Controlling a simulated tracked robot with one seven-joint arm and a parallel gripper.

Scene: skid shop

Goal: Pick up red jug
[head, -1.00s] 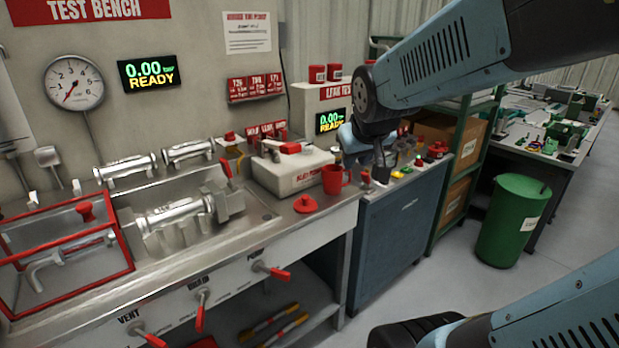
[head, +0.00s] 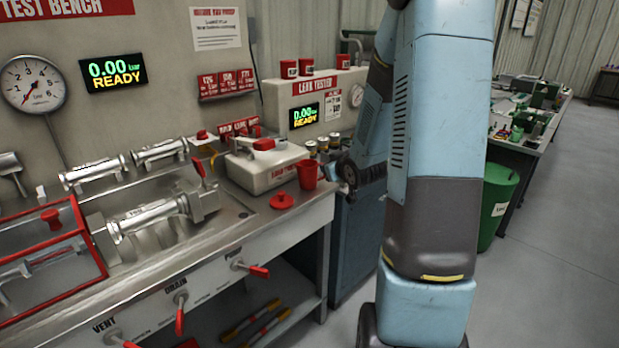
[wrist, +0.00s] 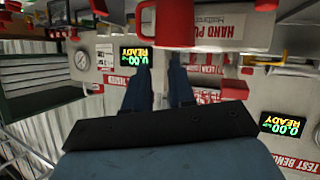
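The red jug (head: 307,175) stands upright at the right end of the steel bench, beside the white hand pump box. In the wrist view, which is upside down, the red jug (wrist: 165,24) shows at the top, its handle toward the left. The jug lies beyond the fingertips, with a gap visible in the picture.
The white hand pump box (head: 268,165) with a red handle stands left of the jug. A red lid-like piece (head: 282,201) lies in front of it on the bench. The leak tester (head: 315,95) stands behind. Small cans (head: 322,146) stand just behind the jug.

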